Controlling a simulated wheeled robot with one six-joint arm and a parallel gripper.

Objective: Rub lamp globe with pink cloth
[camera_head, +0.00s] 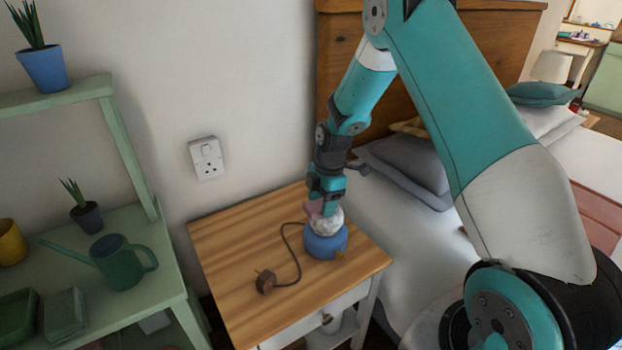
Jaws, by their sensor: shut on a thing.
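The lamp has a whitish round globe (327,222) on a blue base (325,243). It stands on the wooden top of the bedside table (235,265). My gripper (322,205) points down at the upper left of the globe. It is shut on the pink cloth (313,208), a small part of which shows beside the globe's top. The cloth looks to be against the globe, but I cannot tell for certain whether they touch. The fingertips are mostly hidden by the wrist and cloth.
A wall socket (207,158) is behind. A green shelf (150,235) with a watering can (122,262) stands left. The bed (385,235) is close on the right.

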